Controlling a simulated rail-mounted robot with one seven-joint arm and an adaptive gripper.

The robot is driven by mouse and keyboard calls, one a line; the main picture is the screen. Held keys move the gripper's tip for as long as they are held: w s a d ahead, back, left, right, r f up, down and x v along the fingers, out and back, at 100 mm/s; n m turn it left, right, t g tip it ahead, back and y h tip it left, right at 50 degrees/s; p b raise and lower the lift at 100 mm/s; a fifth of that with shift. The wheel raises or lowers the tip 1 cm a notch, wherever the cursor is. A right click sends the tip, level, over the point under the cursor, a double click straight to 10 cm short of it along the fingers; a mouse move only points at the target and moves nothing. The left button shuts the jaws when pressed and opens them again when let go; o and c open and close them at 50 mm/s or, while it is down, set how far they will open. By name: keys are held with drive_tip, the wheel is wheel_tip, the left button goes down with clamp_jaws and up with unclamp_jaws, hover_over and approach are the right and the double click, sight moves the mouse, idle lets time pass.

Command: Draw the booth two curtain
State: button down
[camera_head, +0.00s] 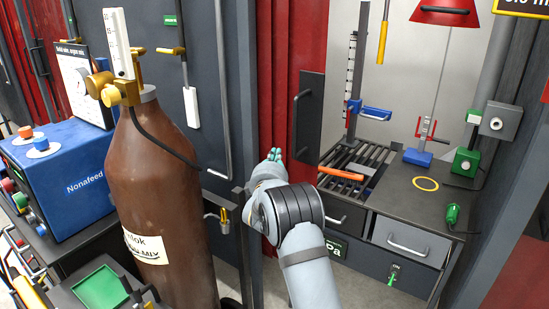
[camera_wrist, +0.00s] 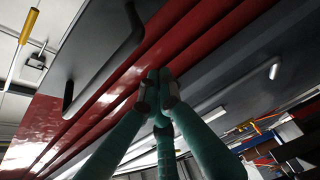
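A red curtain (camera_head: 283,75) hangs in folds at the left side of the open booth; it fills a broad band in the wrist view (camera_wrist: 60,115). A dark panel (camera_head: 312,105) with a bar handle (camera_head: 296,122) stands at its right edge; the handle also shows in the wrist view (camera_wrist: 108,62). My gripper (camera_head: 274,156) is in front of the curtain, left of and lower than the handle. In the wrist view its green fingers (camera_wrist: 159,85) converge with tips together, apart from the handle. Nothing shows held. No booth number is readable.
A brown gas cylinder (camera_head: 160,195) and a blue Nonafeed box (camera_head: 62,170) stand left. A grey post and panel (camera_head: 235,90) with a long handle are beside my arm. The booth holds a dark bench (camera_head: 400,190) with a grate, tools and drawers.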

drive_tip(key=shift+w+d+p, duration=0.25)
drive_tip(key=shift+d+p, duration=0.15)
drive_tip(key=shift+d, duration=0.4)
drive_tip(key=shift+w+d+p, duration=0.2)
drive_tip(key=shift+d+p, duration=0.15)
drive_tip(key=shift+d, duration=0.45)
